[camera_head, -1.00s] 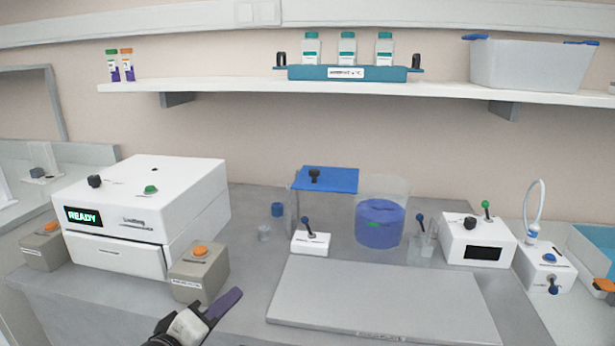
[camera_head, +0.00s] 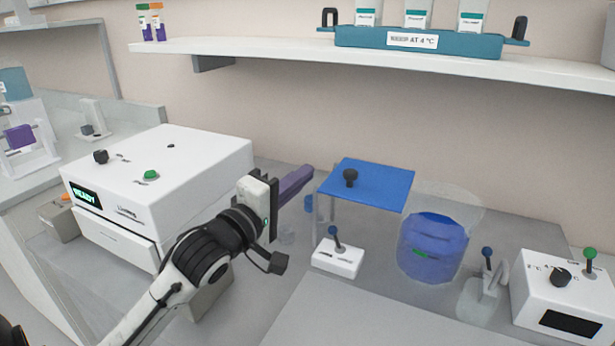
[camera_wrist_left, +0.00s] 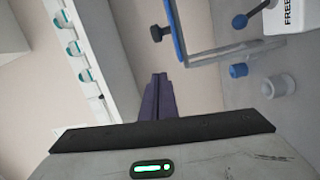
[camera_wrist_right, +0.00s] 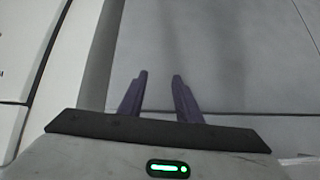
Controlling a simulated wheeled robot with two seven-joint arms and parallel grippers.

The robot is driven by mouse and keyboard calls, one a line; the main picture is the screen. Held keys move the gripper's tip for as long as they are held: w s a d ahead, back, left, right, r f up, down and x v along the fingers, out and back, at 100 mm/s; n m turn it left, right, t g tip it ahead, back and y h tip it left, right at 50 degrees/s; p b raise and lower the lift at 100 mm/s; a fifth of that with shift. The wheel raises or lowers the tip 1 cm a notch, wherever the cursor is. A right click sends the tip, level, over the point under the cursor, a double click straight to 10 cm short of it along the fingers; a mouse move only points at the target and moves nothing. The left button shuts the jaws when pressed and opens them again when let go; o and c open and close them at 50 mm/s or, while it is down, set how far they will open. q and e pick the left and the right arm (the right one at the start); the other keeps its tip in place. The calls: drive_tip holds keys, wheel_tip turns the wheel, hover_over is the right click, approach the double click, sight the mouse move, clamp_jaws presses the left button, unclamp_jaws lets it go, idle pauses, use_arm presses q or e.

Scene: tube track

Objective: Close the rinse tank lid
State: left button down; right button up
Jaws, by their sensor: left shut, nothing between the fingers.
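A flat blue lid (camera_head: 385,187) with a black knob (camera_head: 350,177) lies level over a clear-walled tank (camera_head: 334,212). I cannot tell whether it is fully seated. In the left wrist view, the lid's blue edge (camera_wrist_left: 176,30), its knob (camera_wrist_left: 161,33) and a clear wall (camera_wrist_left: 215,52) show. My left gripper (camera_head: 308,172) is shut and empty, its purple fingertips just left of the lid's left edge at about lid height in the picture. In the left wrist view its fingers (camera_wrist_left: 157,82) are together. My right gripper (camera_wrist_right: 159,76) is open and empty; the head view does not show it.
A clear cylinder with blue liquid (camera_head: 432,245) stands right of the tank. A small white lever box (camera_head: 338,258) stands in front. A white machine (camera_head: 160,185) is at left. A shelf (camera_head: 300,56) with a teal bottle rack (camera_head: 450,43) runs above. A grey board lies in front.

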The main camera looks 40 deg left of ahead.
sight(333, 186)
use_arm(q)
drive_tip(key=w, duration=0.2)
drive_tip(key=w+d, duration=0.1)
drive_tip(key=w, duration=0.1)
drive_tip(key=w+d+p, duration=0.1)
drive_tip(key=w, duration=0.1)
drive_tip(key=shift+d+f, duration=0.1)
drive_tip(key=shift+s+d+f, duration=0.1)
drive_tip(key=shift+d+f, duration=0.05)
drive_tip(key=shift+d, duration=0.35)
